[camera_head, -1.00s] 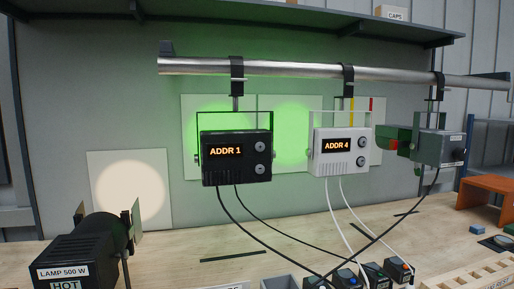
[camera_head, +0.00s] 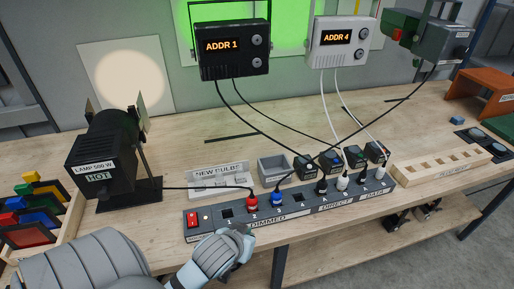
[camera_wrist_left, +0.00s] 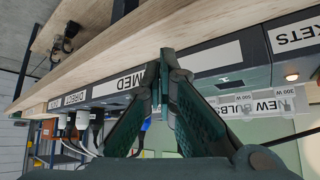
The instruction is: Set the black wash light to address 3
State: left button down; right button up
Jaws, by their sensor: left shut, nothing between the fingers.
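The black wash light (camera_head: 233,62) hangs at the top of the head view, lit orange with "ADDR 1". Two round grey buttons (camera_head: 256,47) sit one above the other on its right side. My left gripper (camera_head: 246,242) is low in the head view, in front of the power strip's "DIMMED" part and well below the light. In the left wrist view its fingers (camera_wrist_left: 165,62) are shut with nothing between them, close to the strip's label face. The wash light is not clearly seen in that view. My right gripper is in neither view.
A white light (camera_head: 338,52) reading "ADDR 4" hangs to the right. Black and white cables run down to plugs on the power strip (camera_head: 285,222). A lamp marked "HOT" (camera_head: 97,165) stands left. A grey bin (camera_head: 275,168) and wooden rack (camera_head: 440,168) are on the bench.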

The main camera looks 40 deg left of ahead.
aim_at(257, 40)
pick_arm(q)
jog(key=w+a+r+n+t+y, duration=0.1)
jog(key=w+a+r+n+t, duration=0.2)
jog(key=w+r, duration=0.45)
jog(key=w+a+r+n+t+y, duration=0.1)
jog(key=w+a+r+n+t, duration=0.2)
jog(key=w+r, duration=0.45)
jog(key=w+a+r+n+t, duration=0.1)
jog(key=w+r+n+t, duration=0.1)
jog(key=r, duration=1)
jog(key=w+a+r+n+t+y, duration=0.1)
jog(key=r+n+t, duration=0.4)
jog(key=r, duration=0.7)
jog(key=shift+w+r+n+t, duration=0.3)
jog(key=shift+w+t, duration=0.4)
jog(key=shift+w, duration=0.2)
jog(key=shift+w+a, duration=0.1)
jog(key=shift+a, duration=0.05)
jog(key=shift+w+a+f+b, duration=0.1)
jog(key=shift+w+a+b, duration=0.15)
jog(key=shift+w+a, duration=0.75)
jog(key=shift+w+a+r+b, duration=0.15)
jog(key=shift+w+a, duration=0.5)
jog(key=shift+a, duration=0.75)
jog(key=shift+w+a+f+b, duration=0.15)
jog(key=shift+w+a+b, duration=0.15)
jog(key=shift+w+a, duration=0.7)
jog(key=shift+s+a, duration=0.15)
jog(key=shift+s, duration=0.05)
